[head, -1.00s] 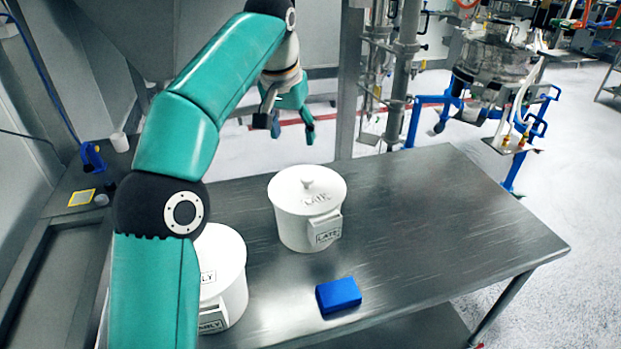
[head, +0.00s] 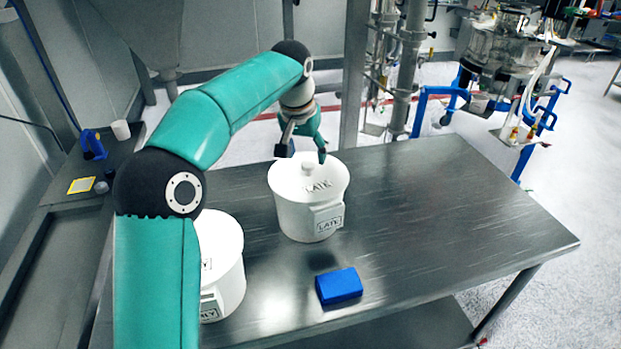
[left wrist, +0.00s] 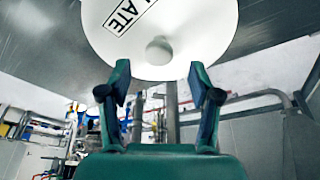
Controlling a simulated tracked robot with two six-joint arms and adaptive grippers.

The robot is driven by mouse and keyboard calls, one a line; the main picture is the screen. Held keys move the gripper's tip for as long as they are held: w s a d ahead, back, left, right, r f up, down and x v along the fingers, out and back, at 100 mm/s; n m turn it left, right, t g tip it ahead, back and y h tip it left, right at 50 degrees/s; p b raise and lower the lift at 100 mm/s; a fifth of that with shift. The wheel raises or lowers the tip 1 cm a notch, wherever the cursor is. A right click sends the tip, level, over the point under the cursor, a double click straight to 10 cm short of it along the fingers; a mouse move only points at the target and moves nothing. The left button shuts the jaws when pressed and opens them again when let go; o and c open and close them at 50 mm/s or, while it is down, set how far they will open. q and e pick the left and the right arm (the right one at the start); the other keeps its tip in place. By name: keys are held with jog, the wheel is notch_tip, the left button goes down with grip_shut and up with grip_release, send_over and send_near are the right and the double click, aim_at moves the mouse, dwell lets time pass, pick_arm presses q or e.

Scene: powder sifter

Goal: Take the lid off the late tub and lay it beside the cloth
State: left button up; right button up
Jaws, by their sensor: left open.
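The late tub (head: 305,220) stands upright on the metal table, a white round tub with a "LATE" label on its front. Its white lid (head: 335,178) is on it, with a small round knob (head: 308,167) on top. The lid (left wrist: 205,25) and knob (left wrist: 159,50) also show in the left wrist view. My left gripper (head: 304,153) is open and empty, just behind and above the knob, its fingers apart. In the left wrist view the knob lies beyond the gap between the fingertips (left wrist: 158,78). The blue cloth (head: 339,287) lies in front of the tub. My right gripper is out of view.
A second white tub (head: 222,265), its label partly hidden by my left arm, stands at the table's left. The metal table (head: 450,215) is clear to the right of the late tub and the cloth. A blue-framed machine stands behind the table.

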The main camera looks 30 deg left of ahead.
aim_at(308, 164)
pick_arm(q)
jog(key=x, duration=0.4)
jog(key=shift+w+f, duration=0.1)
jog(key=shift+f, duration=0.3)
grip_shut()
jog(key=shift+r, duration=0.15)
